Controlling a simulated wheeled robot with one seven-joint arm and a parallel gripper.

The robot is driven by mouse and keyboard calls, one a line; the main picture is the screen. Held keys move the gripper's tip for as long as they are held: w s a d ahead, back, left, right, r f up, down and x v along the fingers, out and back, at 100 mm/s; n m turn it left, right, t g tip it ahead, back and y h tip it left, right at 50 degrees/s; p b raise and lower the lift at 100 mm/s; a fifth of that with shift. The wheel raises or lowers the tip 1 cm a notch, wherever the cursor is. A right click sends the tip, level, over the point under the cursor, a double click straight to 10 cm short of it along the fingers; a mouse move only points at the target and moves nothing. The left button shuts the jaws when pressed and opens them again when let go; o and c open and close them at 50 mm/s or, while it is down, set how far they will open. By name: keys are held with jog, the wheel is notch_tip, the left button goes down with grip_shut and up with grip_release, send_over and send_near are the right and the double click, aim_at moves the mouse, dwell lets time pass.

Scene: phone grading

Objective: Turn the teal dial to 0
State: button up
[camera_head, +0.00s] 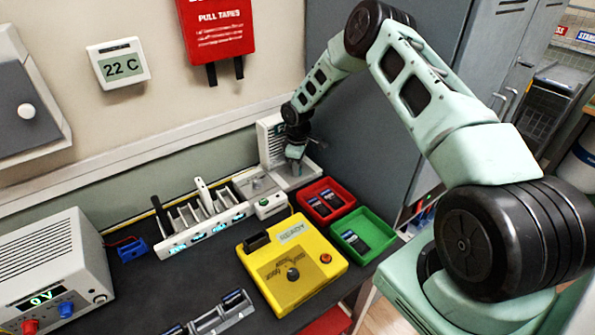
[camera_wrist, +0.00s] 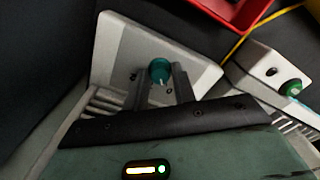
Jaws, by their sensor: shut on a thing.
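The teal dial (camera_wrist: 159,69) sits on a light grey panel (camera_wrist: 113,50) in the wrist view. It is round, with a small pale mark near its lower edge. No numbers can be read around it. My gripper (camera_wrist: 161,84) has its two dark fingers on either side of the dial and is shut on it. In the head view my gripper (camera_head: 294,153) is down at the white unit (camera_head: 268,140) against the back wall, where it hides the dial.
A red tray (camera_head: 345,187) and a green tray (camera_head: 392,248) hold phones. A yellow fixture (camera_head: 315,275) marked READY stands in front. A slotted rack (camera_head: 175,248) and a small white box with a green button (camera_head: 284,203) stand left of the trays. A grey cabinet is behind.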

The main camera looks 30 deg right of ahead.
jog(key=shift+n, duration=0.6)
jog(key=shift+b, duration=0.3)
jog(key=o, duration=1)
notch_tip(320, 180, up, 18)
jog(key=b, duration=0.3)
jog(key=shift+f+b, duration=0.25)
jog(key=shift+b, duration=0.15)
